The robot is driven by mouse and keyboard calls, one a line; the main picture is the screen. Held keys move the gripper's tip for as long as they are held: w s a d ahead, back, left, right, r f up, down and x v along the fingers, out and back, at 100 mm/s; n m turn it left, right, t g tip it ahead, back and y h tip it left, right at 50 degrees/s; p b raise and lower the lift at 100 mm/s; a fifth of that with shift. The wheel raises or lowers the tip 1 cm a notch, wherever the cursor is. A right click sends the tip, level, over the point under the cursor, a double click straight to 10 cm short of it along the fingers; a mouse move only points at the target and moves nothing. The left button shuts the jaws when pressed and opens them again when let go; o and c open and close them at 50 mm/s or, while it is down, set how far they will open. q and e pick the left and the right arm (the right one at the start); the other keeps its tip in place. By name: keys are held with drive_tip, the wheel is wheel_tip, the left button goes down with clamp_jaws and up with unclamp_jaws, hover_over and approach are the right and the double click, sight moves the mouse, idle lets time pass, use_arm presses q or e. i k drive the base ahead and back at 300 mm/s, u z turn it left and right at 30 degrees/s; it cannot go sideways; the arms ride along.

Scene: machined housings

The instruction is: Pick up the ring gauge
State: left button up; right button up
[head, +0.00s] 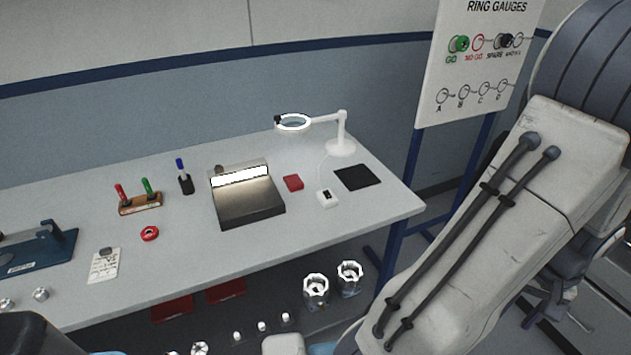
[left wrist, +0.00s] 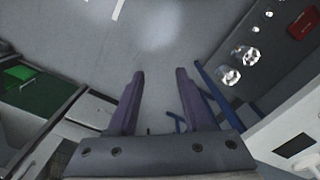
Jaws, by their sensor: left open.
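A red ring gauge (head: 150,233) with a dark centre lies flat on the grey workbench (head: 110,212), left of the lamp box. The red gauge on the bench does not show in that view. I cannot make out my right gripper in either view.
Around the gauge are a pen rack (head: 140,205), a paper tag (head: 104,266), a blue fixture (head: 40,250) and a lit box (head: 247,205). A ring lamp (head: 342,146) stands at the back. Metal housings (head: 316,289) sit below the bench. Green drawers (left wrist: 38,90) show in the wrist view.

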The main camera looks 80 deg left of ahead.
sight(148, 234)
drive_tip(key=u, duration=0.05)
drive_tip(key=k, duration=1.3)
drive_tip(key=u, duration=1.15)
drive_tip(key=i, duration=0.25)
drive_tip(key=u, duration=0.65)
